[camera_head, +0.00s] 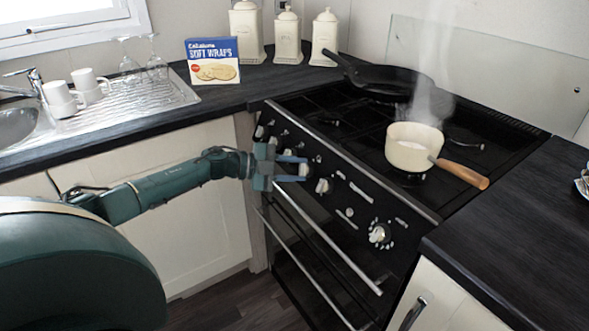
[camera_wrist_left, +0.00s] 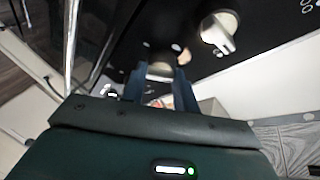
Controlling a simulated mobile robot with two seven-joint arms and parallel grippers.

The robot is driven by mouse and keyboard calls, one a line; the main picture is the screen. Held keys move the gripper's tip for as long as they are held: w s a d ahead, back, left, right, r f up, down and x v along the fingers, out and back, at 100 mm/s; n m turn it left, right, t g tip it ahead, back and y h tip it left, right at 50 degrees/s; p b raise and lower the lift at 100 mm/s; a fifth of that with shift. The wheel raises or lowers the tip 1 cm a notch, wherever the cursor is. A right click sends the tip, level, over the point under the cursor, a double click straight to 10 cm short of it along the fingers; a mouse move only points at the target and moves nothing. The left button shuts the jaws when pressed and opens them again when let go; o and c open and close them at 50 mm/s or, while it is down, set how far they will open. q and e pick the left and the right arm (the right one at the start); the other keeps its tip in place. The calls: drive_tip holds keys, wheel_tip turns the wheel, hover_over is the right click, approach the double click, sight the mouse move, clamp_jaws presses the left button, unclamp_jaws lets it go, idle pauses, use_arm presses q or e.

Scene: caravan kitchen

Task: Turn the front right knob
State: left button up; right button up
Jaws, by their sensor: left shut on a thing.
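The black cooker front carries a row of several silver knobs. My left gripper (camera_head: 303,169) reaches the front with its fingers level. It is shut on a knob (camera_wrist_left: 160,71), which shows between the fingertips in the left wrist view; the fingers largely hide it in the head view. Another knob (camera_head: 322,186) is just right of the fingertips, and a larger knob with marks around it (camera_head: 378,234) is farther right. In the left wrist view a bare knob (camera_wrist_left: 217,32) is beside the fingers. Which knob the task means is not marked. My right gripper is not in view.
A cream saucepan (camera_head: 408,158) with a wooden handle (camera_head: 463,173) steams on the hob; a black frying pan (camera_head: 385,81) is behind it. A handrail (camera_head: 350,162) runs above the knobs, and an oven handle (camera_head: 325,238) below. A wraps box (camera_head: 213,62) stands on the left worktop.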

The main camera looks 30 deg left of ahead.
use_arm(q)
drive_tip(key=m+g, duration=0.1)
drive_tip(key=m, duration=0.1)
drive_tip(key=m+g+p, duration=0.1)
drive_tip(key=m, duration=0.2)
drive_tip(key=shift+r+y, duration=0.15)
drive_tip(key=shift+y, duration=0.15)
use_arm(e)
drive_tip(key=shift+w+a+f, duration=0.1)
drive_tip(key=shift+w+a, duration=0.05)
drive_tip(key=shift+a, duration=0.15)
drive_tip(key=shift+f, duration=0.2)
use_arm(q)
drive_tip(key=o, duration=1)
drive_tip(key=shift+c, duration=0.2)
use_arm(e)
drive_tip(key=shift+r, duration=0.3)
